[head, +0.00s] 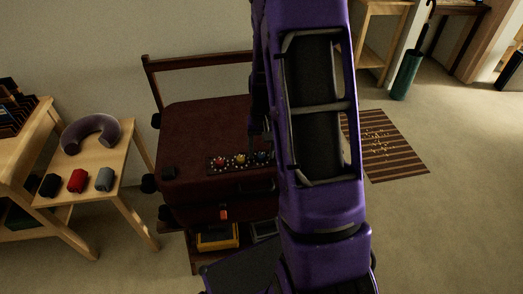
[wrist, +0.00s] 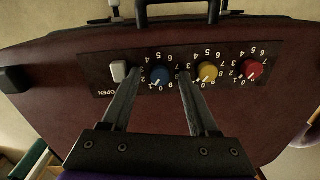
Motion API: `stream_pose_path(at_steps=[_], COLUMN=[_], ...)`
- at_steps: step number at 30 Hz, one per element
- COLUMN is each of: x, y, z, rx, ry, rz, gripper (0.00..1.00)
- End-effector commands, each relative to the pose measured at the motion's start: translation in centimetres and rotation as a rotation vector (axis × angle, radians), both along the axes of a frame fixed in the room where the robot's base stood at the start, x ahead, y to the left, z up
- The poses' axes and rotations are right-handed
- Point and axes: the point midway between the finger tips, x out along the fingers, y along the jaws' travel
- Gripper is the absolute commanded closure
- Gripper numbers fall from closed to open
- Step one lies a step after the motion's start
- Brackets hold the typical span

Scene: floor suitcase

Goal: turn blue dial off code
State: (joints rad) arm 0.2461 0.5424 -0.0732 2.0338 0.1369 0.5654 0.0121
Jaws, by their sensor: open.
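The blue dial (wrist: 160,76) sits on a dark panel (wrist: 225,50) in the dark red suitcase (wrist: 60,75). Numbers ring the dial; in the wrist view they appear upside down, and I cannot tell exactly which one it points at. My gripper (wrist: 158,78) is open, with one finger on each side of the blue dial; I cannot tell whether they touch it. The yellow dial (wrist: 207,73) and red dial (wrist: 251,71) are to its right, and a white button (wrist: 119,72) marked OPEN is to its left. In the head view, the blue dial (head: 262,156) is close beside my arm.
A wooden side table (head: 120,150) on the left holds a neck pillow (head: 92,131) and black, red and grey rolled items. A striped mat (head: 385,145) lies on the floor at right.

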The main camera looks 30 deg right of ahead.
Motion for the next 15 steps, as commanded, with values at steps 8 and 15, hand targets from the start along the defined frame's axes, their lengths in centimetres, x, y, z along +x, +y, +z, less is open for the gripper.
stream_pose_path(at_steps=[8,15], x=[0.1,0.0], y=[-0.1,-0.3], z=[1.8,7.5], rx=[-0.002,-0.002], ry=[-0.004,-0.006], rz=[0.001,0.001], gripper=[0.40,0.40])
